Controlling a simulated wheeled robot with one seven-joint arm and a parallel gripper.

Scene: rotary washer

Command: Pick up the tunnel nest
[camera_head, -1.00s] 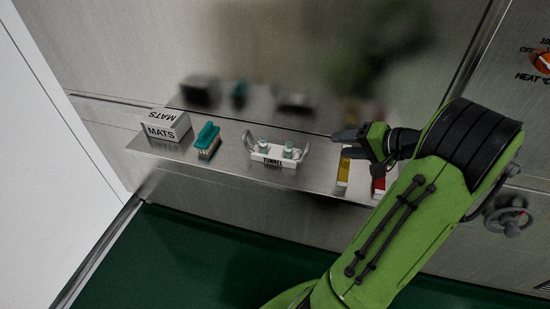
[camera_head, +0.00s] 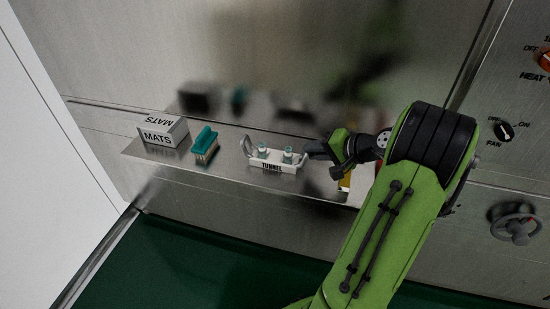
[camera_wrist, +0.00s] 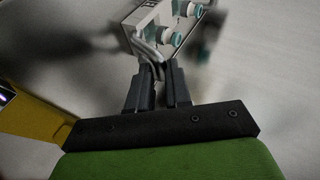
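The tunnel nest (camera_head: 273,166) is a white holder labelled TUNNEL, with two teal-topped pieces and a raised handle at each end. It stands upright on the metal shelf. My gripper (camera_head: 311,151) is at its right end, close to the right handle. In the wrist view, the nest (camera_wrist: 143,18) is at the top, and its grey handle reaches down to the fingertips of my gripper (camera_wrist: 157,68). The two fingers are apart, with a narrow gap on either side of the handle's end. Contact with the handle cannot be made out.
On the metal shelf (camera_head: 222,168), a teal-topped brush-like item (camera_head: 205,143) and a white MATS box (camera_head: 163,132) stand left of the nest. A yellow item (camera_head: 346,181) is partly hidden below my gripper. The steel wall is close behind.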

